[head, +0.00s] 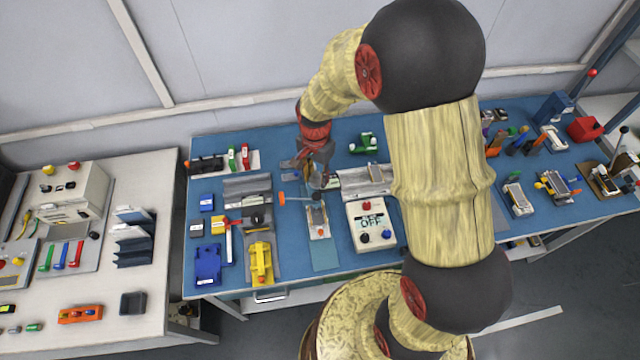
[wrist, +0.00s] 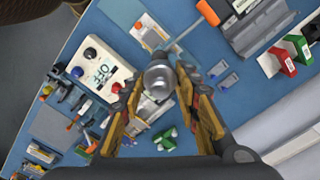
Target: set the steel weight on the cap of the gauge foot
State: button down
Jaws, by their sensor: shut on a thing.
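My gripper (head: 318,180) is over the middle of the blue bench in the head view. In the wrist view my gripper (wrist: 160,82) is shut on a round grey steel weight (wrist: 159,77), held between the fingers. An orange-handled rod (head: 297,200) lies just below and left of the gripper in the head view; it also shows in the wrist view (wrist: 187,31), ending close to the weight. A pouch cell (head: 319,220) lies on a light blue strip under that area. I cannot clearly make out the gauge foot or its cap; the weight and fingers cover much there.
A white box reading OFF (head: 370,225), with red and blue knobs, stands right of the cell. A grey tray (head: 248,189) and a yellow fixture (head: 261,262) stand left. Green blocks (head: 363,144) lie behind. The light blue strip's front end (head: 324,258) is bare.

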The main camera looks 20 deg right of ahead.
aim_at(316, 174)
jog(key=shift+w+d, duration=0.1)
jog(key=shift+s+a+r, duration=0.1)
jog(key=shift+s+a, duration=0.1)
jog(key=shift+w+d, duration=0.1)
jog(key=shift+d, duration=0.05)
jog(key=shift+f, duration=0.45)
jog(key=shift+f+b, duration=1.8)
jog(key=shift+f, duration=0.7)
jog(key=shift+f+b, duration=0.4)
jog(key=shift+f, duration=0.3)
jog(key=c, duration=1.2)
grip_release()
jog(key=shift+c, duration=0.2)
notch_tip(316, 174, up, 12)
